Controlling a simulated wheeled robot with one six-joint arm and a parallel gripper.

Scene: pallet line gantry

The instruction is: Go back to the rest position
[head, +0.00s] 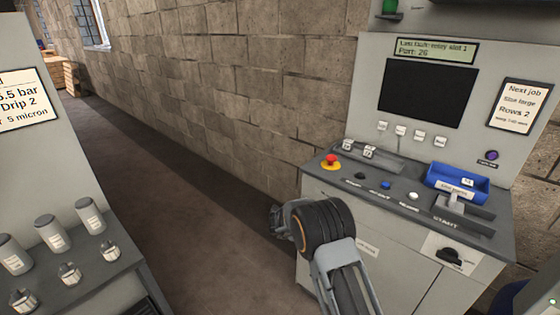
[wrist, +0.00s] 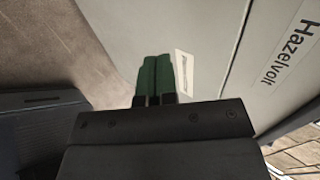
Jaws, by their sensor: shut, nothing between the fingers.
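My gripper (wrist: 155,78) shows in the wrist view with its two green fingers pressed together and nothing between them. Beyond the fingers is the grey face of a cabinet (wrist: 215,35) with a small white label (wrist: 184,72). In the head view my arm reaches up from the bottom, in front of the lower left part of the control console (head: 345,205). The fingers cannot be made out there. No gap or contact between the fingers and the cabinet can be judged.
The console carries a red emergency button (head: 331,160), small buttons, a blue bin (head: 457,182) and a dark screen (head: 427,93). A grey cabinet with several canisters (head: 52,232) stands at left. Open floor (head: 190,215) lies between them, along a block wall (head: 230,90).

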